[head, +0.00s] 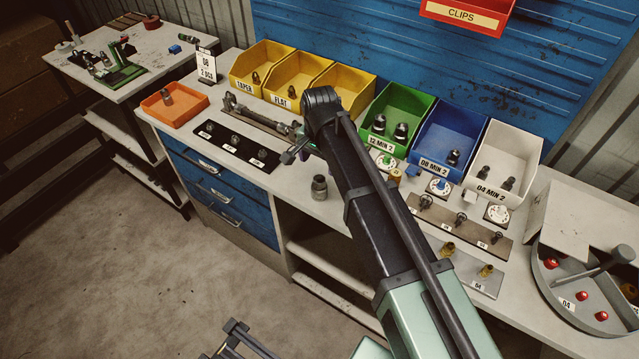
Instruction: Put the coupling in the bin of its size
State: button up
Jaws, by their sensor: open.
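A dark grey coupling (319,187) stands upright and alone on the bench, below my gripper in the picture. My gripper (297,150) is open at the end of my arm, up and left of that coupling. I see nothing held in it, though its far side is partly hidden. A green bin (380,150) marked 12 MIN 2, a blue bin (436,166) marked 08 MIN 2 and a white bin (482,190) marked 04 MIN 2 stand along the back. Each has fittings inside. My arm partly covers the area by the green bin.
Yellow bins (272,95) stand left of the green one. An orange tray (188,109) holds one fitting. A black strip (228,143), a brown fitting board (490,244) and a round grey tray (560,298) lie on the bench. Bare bench surrounds the coupling.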

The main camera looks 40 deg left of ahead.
aim_at(319, 187)
notch_tip(319, 187, down, 11)
jog(key=b, duration=1)
jog(key=shift+s+b, duration=0.1)
jog(key=shift+b, duration=0.2)
jog(key=shift+r, duration=0.2)
jog(key=c, duration=1.3)
jog(key=shift+o, duration=0.2)
jog(key=shift+p, duration=0.3)
